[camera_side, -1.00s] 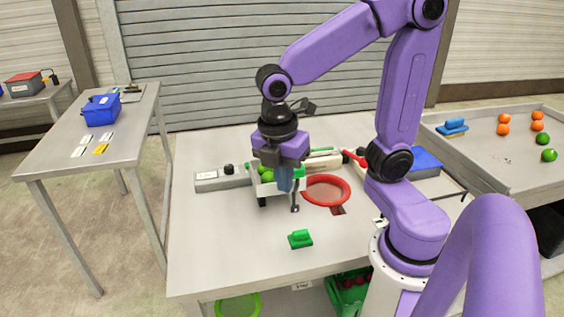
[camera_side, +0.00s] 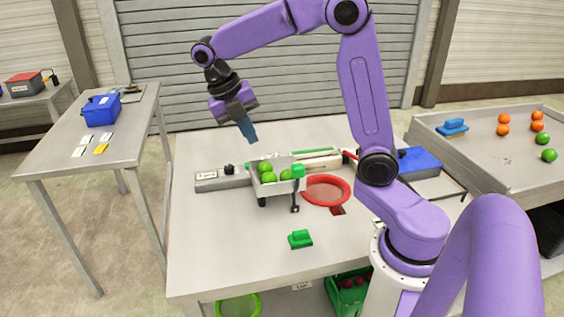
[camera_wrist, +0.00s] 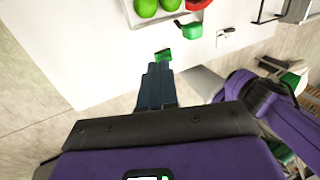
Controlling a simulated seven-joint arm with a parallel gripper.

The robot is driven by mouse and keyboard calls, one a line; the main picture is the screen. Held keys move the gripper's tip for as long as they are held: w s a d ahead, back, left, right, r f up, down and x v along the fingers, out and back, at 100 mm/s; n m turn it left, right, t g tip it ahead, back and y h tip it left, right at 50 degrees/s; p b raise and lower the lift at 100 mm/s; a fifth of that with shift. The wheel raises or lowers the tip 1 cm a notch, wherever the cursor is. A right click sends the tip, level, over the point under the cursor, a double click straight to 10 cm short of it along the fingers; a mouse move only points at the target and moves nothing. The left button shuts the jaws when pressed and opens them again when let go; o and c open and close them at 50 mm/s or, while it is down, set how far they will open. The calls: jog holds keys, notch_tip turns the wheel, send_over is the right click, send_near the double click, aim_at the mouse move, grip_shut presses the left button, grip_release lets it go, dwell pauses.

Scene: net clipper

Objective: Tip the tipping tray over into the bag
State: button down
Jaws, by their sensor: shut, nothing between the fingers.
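The tipping tray (camera_side: 293,186) is a pale tray on a low stand on the table, with several green fruits (camera_side: 268,177) in it. It looks about level. A green piece (camera_side: 298,170) sits at its right end. The red ring (camera_side: 347,190) just right of the tray looks like the bag's mouth; the bag below it is mostly hidden. My gripper (camera_side: 253,141) is shut and empty, in the air above and behind the tray's left side, touching nothing. In the wrist view its blue fingers (camera_wrist: 157,88) are together, and the green fruits (camera_wrist: 146,7) show at the top edge.
A grey box with a black knob (camera_side: 228,170) lies left of the tray. A green block (camera_side: 300,239) lies at the table's front. A blue box (camera_side: 418,162) is at the back right. A side table (camera_side: 50,155) stands left. The table's front left is clear.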

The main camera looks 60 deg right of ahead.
dwell(0.3)
jog(key=s+d+f, duration=0.5)
jog(key=f, duration=0.4)
jog(key=shift+s+d+f, duration=0.15)
jog(key=shift+s+d, duration=0.05)
jog(key=shift+s, duration=0.05)
jog(key=shift+d, duration=0.1)
dwell(0.4)
